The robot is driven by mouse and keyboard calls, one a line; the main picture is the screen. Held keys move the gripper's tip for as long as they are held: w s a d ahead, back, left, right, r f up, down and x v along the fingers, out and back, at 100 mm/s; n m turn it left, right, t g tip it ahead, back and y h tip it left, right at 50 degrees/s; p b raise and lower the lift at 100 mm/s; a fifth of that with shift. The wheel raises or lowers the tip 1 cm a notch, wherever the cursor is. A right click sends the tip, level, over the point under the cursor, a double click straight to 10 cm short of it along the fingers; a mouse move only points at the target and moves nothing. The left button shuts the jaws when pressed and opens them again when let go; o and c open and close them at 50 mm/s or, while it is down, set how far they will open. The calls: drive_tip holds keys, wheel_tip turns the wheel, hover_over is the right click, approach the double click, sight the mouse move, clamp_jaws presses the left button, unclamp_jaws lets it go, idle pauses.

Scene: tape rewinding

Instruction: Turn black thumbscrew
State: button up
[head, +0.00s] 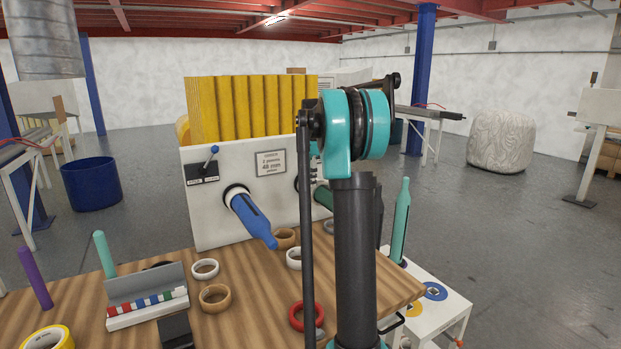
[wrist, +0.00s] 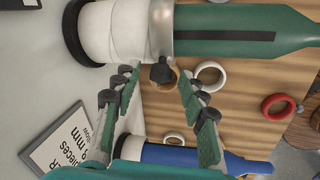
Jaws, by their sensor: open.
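The black thumbscrew (wrist: 161,73) shows in the wrist view. It sticks out from a metal collar (wrist: 160,28) on the green spindle (wrist: 240,30), beside a white roll (wrist: 115,30). My gripper (wrist: 157,78) is open and empty, with its fingertips on either side of the thumbscrew; I cannot tell whether they touch it. In the head view my arm hides the thumbscrew and my gripper, and only part of the green spindle (head: 323,197) shows.
A blue spindle (head: 251,218) juts from the white machine panel (head: 230,165); it also shows below the green one in the wrist view (wrist: 200,158). Tape rings, including a red one (head: 303,318), lie on the wooden table (head: 250,320). A small rack (head: 147,305) stands at the front left.

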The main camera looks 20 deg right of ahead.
clamp_jaws()
idle(0.3)
